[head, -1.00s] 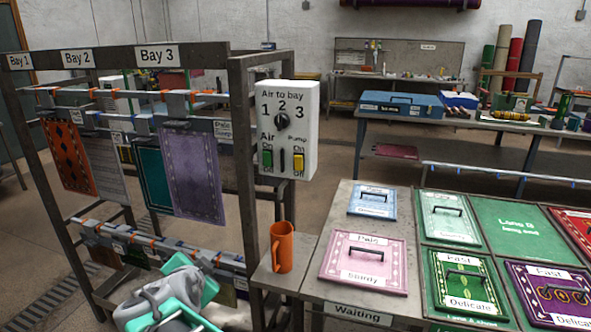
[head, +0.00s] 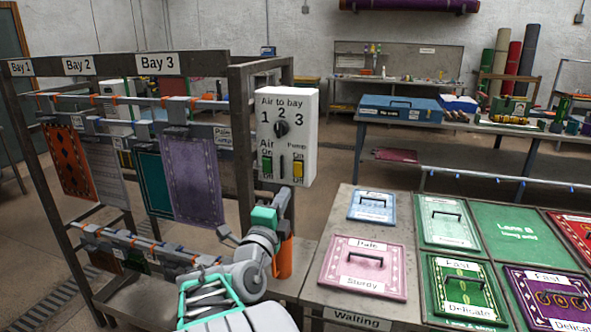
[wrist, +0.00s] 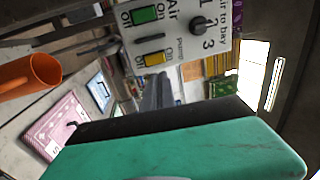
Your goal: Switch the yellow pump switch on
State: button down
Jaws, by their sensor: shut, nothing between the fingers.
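The yellow pump switch (head: 298,169) is at the lower right of a white control panel (head: 306,108) on the rack's right post. It also shows in the wrist view (wrist: 154,59), between its On and Off labels. I cannot tell which way it is tipped. My gripper (head: 271,211) is shut and empty. It is below the panel in the head view, apart from the switch. Its teal finger (wrist: 190,150) fills the bottom of the wrist view.
The green air switch (head: 267,167) and a black dial (head: 282,129) share the panel. An orange mug (head: 285,257), partly hidden by my arm, stands on a ledge beside the table (head: 333,285). Framed rug samples cover much of the table. Rugs hang in the rack at left.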

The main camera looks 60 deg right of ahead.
aim_at(299, 168)
jog(key=p+x, duration=0.5)
jog(key=x, duration=0.5)
jog(key=shift+d, duration=0.2)
